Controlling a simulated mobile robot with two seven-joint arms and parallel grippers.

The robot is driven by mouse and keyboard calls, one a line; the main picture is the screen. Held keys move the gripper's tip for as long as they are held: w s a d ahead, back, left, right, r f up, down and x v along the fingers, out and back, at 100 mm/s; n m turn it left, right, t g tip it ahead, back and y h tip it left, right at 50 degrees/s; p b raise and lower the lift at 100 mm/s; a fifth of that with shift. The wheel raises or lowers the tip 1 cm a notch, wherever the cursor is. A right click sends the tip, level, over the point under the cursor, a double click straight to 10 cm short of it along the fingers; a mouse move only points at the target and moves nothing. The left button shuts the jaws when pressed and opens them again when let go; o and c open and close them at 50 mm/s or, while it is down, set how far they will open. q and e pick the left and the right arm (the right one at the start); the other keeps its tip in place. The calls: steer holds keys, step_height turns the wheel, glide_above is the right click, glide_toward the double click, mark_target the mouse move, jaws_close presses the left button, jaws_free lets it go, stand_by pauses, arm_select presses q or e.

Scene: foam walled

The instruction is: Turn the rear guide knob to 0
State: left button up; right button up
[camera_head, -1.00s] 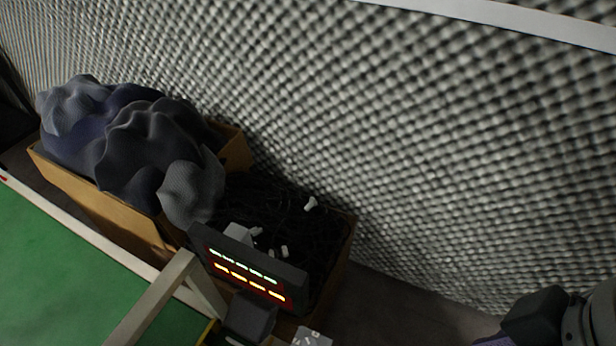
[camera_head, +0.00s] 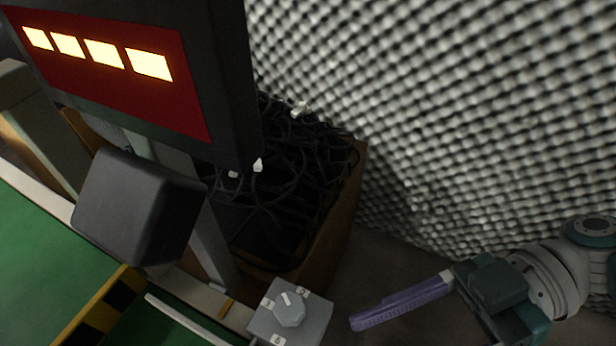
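A pale grey faceted knob (camera_head: 290,309) sits on a grey box (camera_head: 318,322) at the bottom centre of the head view. Small white number labels surround it; one on the left looks like 3 and one at the bottom like 6, and another at the upper right is hard to read. A short white mark on the knob points up and slightly left, between the left and upper-right labels. My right gripper (camera_head: 358,322) comes in from the right, with a long purple finger to the right of the knob box, apart from it. Its opening cannot be judged. My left gripper is out of view.
A dark display (camera_head: 230,90) with lit yellow segments on red fills the upper left. A dark block (camera_head: 135,208) is below it. A cardboard box (camera_head: 338,215) of tangled black cables stands behind, before a grey foam wall (camera_head: 450,110). A yellow-black striped edge (camera_head: 95,312) borders the green surface.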

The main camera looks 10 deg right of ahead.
mark_target(305, 308)
arm_select(q)
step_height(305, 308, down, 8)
steer(key=b, duration=0.5)
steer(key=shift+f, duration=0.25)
arm_select(e)
steer(key=w+d+f+t+y, duration=0.1)
steer(key=w+f+t+y, duration=0.2)
steer(key=w+f+t, duration=0.15)
steer(key=a, duration=0.2)
steer(key=w+a, duration=0.1)
steer(key=a, duration=0.2)
steer(key=w+a+p, duration=0.1)
steer(key=a, duration=0.2)
steer(key=shift+a, duration=0.2)
steer(key=shift+w+a, duration=0.1)
steer(key=shift+a, duration=0.5)
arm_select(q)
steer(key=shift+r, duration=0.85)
arm_select(e)
jaws_close()
